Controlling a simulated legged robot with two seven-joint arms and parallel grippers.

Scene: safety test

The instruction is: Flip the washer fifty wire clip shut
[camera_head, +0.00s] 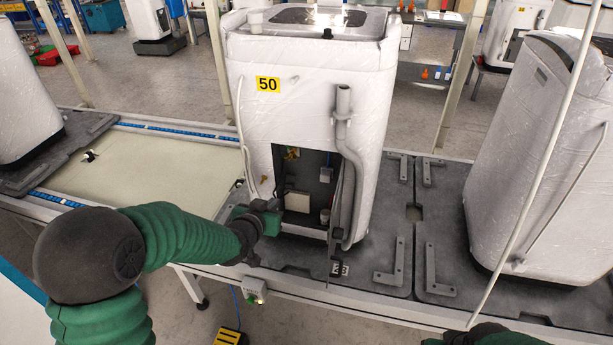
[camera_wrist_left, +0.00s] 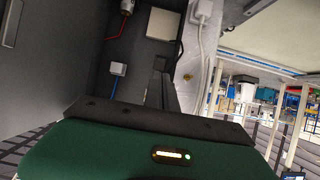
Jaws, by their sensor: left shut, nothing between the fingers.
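The washer marked 50 (camera_head: 310,95) stands upright on a dark pallet, wrapped in white film, with an open service bay low on its near side. My left gripper (camera_head: 277,206) is at the left edge of that bay. Its fingers (camera_wrist_left: 163,88) are shut and empty in the left wrist view, close to the white side edge. A white wire (camera_head: 242,130) hangs down the washer's left side; a white cable (camera_wrist_left: 200,45) shows in the wrist view. A small brass-coloured piece (camera_wrist_left: 188,76) there may be the clip; I cannot tell its position.
A grey hose (camera_head: 348,170) runs down the bay's right side. Another wrapped washer (camera_head: 540,150) stands at the right, and one (camera_head: 22,95) at the left. Part of my right arm (camera_head: 490,334) shows at the bottom edge.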

